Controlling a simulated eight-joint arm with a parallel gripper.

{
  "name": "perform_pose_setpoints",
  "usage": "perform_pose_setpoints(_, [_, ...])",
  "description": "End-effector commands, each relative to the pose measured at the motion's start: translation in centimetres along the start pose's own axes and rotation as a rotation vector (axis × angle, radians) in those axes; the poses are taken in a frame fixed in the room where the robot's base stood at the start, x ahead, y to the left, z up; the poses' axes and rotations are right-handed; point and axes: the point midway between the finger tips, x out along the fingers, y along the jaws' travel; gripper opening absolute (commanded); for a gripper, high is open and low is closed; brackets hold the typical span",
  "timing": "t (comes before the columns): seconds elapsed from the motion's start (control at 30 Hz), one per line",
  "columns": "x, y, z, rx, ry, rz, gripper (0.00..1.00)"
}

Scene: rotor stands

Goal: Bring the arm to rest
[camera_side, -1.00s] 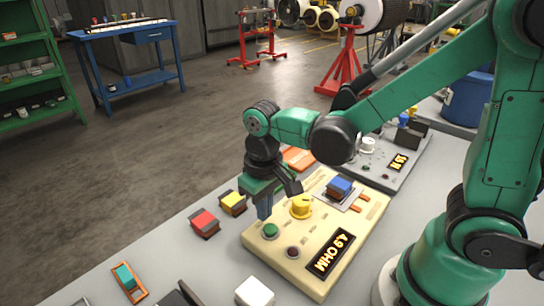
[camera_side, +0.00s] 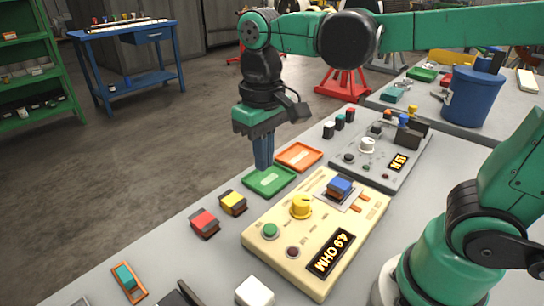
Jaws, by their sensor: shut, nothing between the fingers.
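My gripper (camera_side: 263,152) points straight down with its blue fingers together and nothing between them. In the picture it is over the green tray (camera_side: 270,181); I cannot tell exactly how high the fingertips are above it. The arm reaches across the top of the view. A cream tester box (camera_side: 262,249) lies in front of the gripper, with a yellow knob (camera_side: 301,207), a green button (camera_side: 270,231), a dark red button (camera_side: 292,252) and a lit display (camera_side: 331,252) reading 4.9 OHM. A blue-topped block (camera_side: 340,187) sits on the box's plate.
A red block (camera_side: 204,222) and a yellow block (camera_side: 232,203) stand left of the box. An orange tray (camera_side: 298,156) lies beside the green one. A grey device (camera_side: 408,150) with knobs and a display stands behind. A blue bin (camera_side: 472,97) is at the back right.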

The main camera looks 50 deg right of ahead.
Motion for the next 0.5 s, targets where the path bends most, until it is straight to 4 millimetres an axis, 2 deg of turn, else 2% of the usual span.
perform_pose_setpoints(0.5, [0.17,0.30,0.10,0.001,0.028,-0.005,0.00])
